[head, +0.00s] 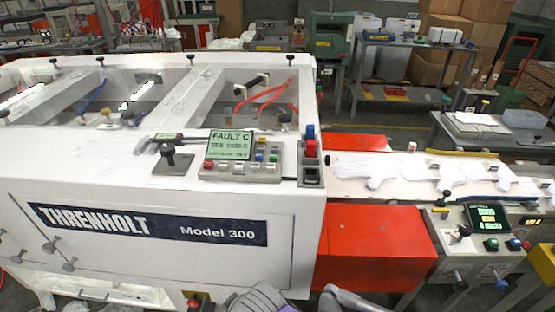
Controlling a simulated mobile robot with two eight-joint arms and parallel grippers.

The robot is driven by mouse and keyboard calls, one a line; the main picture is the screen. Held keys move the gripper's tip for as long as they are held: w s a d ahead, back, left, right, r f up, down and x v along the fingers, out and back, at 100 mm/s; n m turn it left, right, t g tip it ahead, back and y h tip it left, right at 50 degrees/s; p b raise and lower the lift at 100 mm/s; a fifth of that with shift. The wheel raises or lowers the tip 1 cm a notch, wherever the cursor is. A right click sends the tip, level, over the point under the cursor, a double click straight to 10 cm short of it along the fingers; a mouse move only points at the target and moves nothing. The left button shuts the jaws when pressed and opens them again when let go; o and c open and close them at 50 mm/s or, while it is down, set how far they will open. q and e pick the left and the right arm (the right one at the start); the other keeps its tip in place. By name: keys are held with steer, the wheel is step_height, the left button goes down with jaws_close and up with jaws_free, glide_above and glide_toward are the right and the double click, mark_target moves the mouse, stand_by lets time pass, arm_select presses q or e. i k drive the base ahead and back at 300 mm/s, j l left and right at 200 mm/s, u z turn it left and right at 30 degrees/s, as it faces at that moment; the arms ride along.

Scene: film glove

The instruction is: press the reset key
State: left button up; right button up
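A control panel (285,176) sits on top of the white machine. Its green display (231,143) reads "FAULT C" and "SEE TABLE"; a smaller third line is not clearly legible. Below the display is a row with a red key (208,165) at the left and several pale keys (239,168). Right of the display are small coloured keys, including a blue one (260,157) and a green one (272,158). Key labels are too small to read, so I cannot tell which is the reset key. Grey parts of my arms show at the bottom edge; neither gripper is visible.
A black knob on a plate (172,158) stands left of the panel; a red-and-blue switch block (310,150) stands at its right. A second panel with a lit screen (487,215) and buttons is at the right. Clear white surface (100,160) lies left.

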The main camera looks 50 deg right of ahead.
mark_target(208, 165)
steer(key=z, duration=1.45)
